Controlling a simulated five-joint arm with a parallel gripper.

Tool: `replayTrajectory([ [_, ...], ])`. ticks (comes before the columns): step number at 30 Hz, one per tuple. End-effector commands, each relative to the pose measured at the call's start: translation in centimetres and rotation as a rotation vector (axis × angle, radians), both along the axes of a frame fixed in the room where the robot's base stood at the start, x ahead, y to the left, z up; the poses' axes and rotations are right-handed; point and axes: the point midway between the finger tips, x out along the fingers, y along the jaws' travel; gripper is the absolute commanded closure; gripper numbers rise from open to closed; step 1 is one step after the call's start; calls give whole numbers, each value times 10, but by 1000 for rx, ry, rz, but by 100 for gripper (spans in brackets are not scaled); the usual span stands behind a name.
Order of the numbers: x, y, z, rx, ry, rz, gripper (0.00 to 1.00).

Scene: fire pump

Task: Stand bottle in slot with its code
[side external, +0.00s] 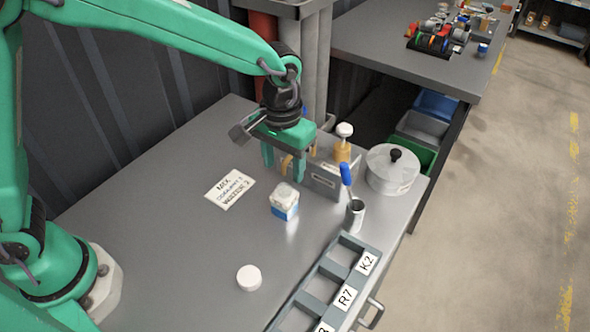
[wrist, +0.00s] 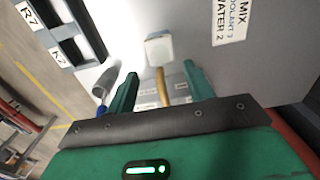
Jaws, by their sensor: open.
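A small square bottle (side external: 285,203) with a white top and blue lower band stands upright on the grey bench; its code is not readable. Its white top also shows in the wrist view (wrist: 160,46). My gripper (side external: 284,170) is open above the bench, behind the bottle in the side view and apart from it. The slotted rack (side external: 318,271) lies at the front right edge, with labels K2, R7 and a third cut off. The visible slots look empty.
A grey box (side external: 322,181) with an amber white-topped container (side external: 343,145) stands beside my gripper. A lidded metal pot (side external: 392,180) and a cup (side external: 355,217) holding a blue-handled tool stand right. A white disc (side external: 249,278) and mix card (side external: 229,188) lie left.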

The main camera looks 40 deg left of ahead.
Motion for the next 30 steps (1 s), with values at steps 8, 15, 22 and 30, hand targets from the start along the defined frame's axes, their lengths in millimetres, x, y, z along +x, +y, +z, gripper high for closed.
replayTrajectory([
  [8,0,0,-34,2,3,0,48],
  [15,0,0,-50,1,1,0,48],
  [22,0,0,-52,0,0,0,48],
  [30,0,0,-52,0,0,0,75],
])
